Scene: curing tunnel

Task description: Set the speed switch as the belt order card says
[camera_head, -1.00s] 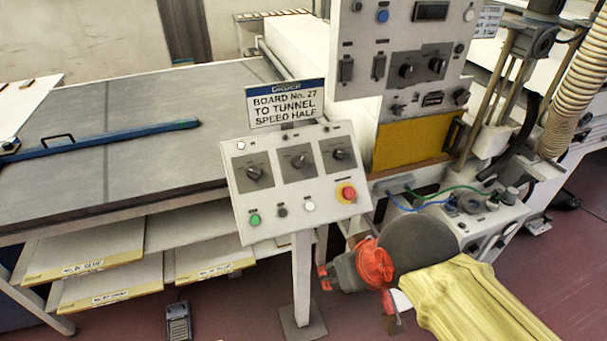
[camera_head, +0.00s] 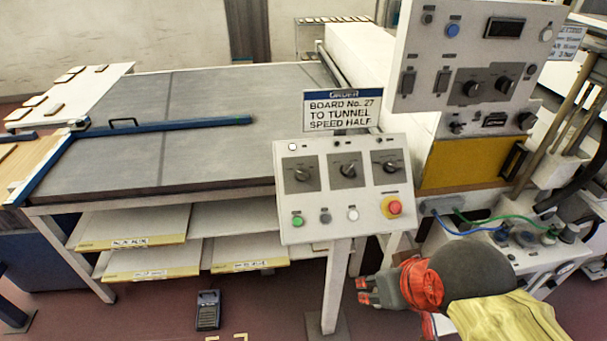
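The order card (camera_head: 342,110) stands above the control panel and reads "ORDER, BOARD No. 27 TO TUNNEL, SPEED HALF". The sloped white panel (camera_head: 330,218) carries three rotary switches in a row: left (camera_head: 301,174), middle (camera_head: 347,170) and right (camera_head: 390,167). Their labels are too small to read, so I cannot tell which is the speed switch. Green, grey and white buttons and a red stop button (camera_head: 394,206) sit below them. My gripper (camera_head: 364,291) is below and right of the panel, apart from it. Its fingers are small and partly turned away.
A grey-topped table (camera_head: 220,120) with a blue bar fills the left, with labelled boards on shelves below. A taller panel (camera_head: 468,60) with more switches stands behind right. Hoses and cables (camera_head: 480,226) lie at right. A foot pedal (camera_head: 208,309) is on the floor.

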